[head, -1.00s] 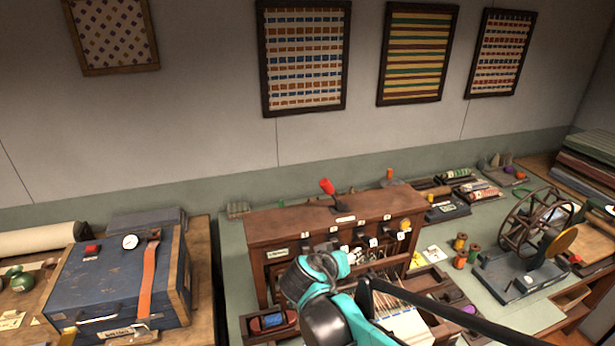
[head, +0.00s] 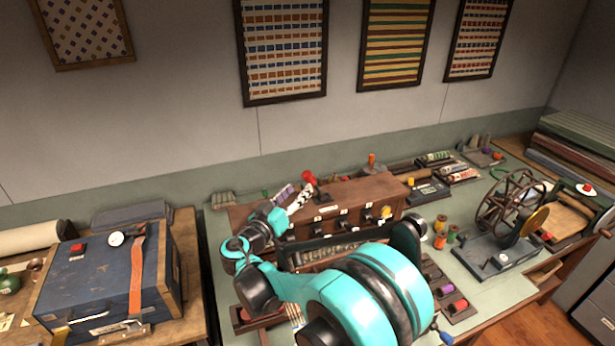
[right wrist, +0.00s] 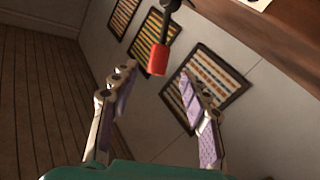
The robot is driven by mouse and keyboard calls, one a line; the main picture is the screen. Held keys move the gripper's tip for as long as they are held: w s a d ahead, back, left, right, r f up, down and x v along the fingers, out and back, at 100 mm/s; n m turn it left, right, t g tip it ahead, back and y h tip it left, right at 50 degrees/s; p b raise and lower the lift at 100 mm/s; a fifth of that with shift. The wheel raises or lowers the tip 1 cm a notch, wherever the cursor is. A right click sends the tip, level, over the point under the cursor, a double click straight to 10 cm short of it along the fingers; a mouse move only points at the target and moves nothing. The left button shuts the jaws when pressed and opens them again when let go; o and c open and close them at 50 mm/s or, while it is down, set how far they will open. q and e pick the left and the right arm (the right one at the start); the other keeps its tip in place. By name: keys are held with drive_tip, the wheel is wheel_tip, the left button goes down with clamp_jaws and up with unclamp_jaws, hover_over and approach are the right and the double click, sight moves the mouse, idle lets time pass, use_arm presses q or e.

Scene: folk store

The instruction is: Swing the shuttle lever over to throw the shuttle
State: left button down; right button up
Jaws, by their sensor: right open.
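The shuttle lever has a red knob (head: 308,177) on a dark stem and stands on top of the brown wooden loom box (head: 372,190). It leans to the left in the head view. In the right wrist view the red knob (right wrist: 158,58) shows ahead of the fingertips, roughly between their lines. My right gripper (head: 295,197) is open, just left of the lever, and looks apart from it. Its two fingers with purple pads (right wrist: 157,80) are spread and empty. My right arm hides much of the loom's front. My left gripper is not in view.
A blue chest (head: 105,275) with an orange strap stands on the left table. A spoked winding wheel (head: 507,207) and thread spools (head: 440,240) stand on the right of the green bench. Framed weavings (head: 283,50) hang on the wall behind.

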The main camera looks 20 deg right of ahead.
sight(307, 182)
drive_tip(key=x, duration=0.7)
drive_tip(key=shift+d, duration=0.25)
drive_tip(key=shift+c, duration=0.2)
clamp_jaws()
